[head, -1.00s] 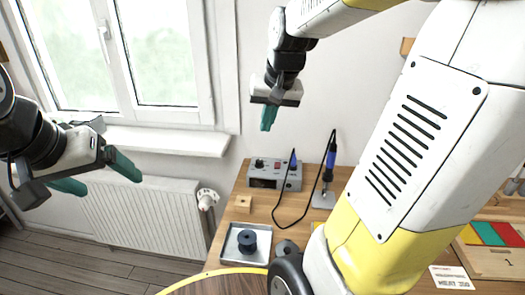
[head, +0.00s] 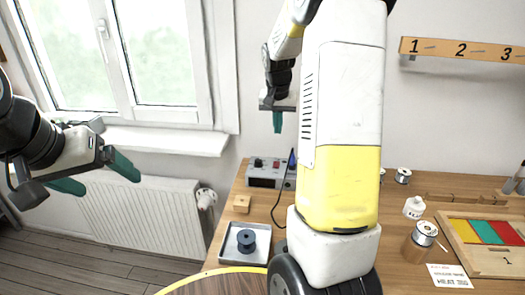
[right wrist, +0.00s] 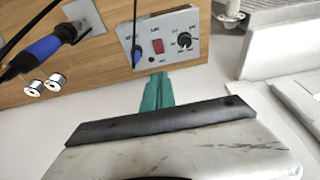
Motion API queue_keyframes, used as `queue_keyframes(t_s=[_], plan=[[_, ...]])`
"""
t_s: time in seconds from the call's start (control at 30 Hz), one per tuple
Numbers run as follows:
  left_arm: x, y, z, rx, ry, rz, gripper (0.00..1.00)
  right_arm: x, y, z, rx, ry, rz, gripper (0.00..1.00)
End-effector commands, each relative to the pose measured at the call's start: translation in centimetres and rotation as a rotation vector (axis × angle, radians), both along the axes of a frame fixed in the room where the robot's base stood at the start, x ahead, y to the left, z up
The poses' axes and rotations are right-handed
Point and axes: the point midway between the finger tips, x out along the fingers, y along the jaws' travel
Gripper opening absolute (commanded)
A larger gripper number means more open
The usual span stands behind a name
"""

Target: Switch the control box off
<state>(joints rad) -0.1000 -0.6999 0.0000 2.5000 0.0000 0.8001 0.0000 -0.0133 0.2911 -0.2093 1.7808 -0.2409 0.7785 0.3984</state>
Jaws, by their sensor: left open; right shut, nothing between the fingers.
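I cannot tell the switch's position. My right gripper (head: 278,122) is shut and empty, above the box in the head view. Its green fingers (right wrist: 158,92) point towards the panel in the right wrist view, seemingly apart from it. My left gripper (head: 96,175) is open and empty, in front of the radiator.
A blue-handled soldering iron (right wrist: 45,48) and its cable are beside the box. A tray (head: 228,258) with a dark spool (head: 246,241) and a small wooden block (head: 242,203) lie nearer. A numbered rack (head: 455,49) hangs on the wall. The window sill (head: 165,141) is left.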

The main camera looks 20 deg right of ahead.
Motion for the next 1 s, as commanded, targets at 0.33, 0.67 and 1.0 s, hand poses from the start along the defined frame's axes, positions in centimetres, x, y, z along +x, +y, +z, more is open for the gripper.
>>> queue_keyframes(t_s=[0.33, 0.67, 1.0], plan=[[0.0, 0.0, 0.0, 0.0, 0.0, 0.0, 0.87, 0.4, -0.2, -1.8, 0.001, 0.004, 0.0, 0.0], [0.0, 0.0, 0.0, 0.0, 0.0, 0.0, 0.87, 2.1, -1.0, -8.4, 0.002, 0.006, 0.0, 0.0], [0.0, 0.0, 0.0, 0.0, 0.0, 0.0, 0.87, 2.5, -1.2, -13.0, 0.0, 0.001, 0.001, 0.0]])
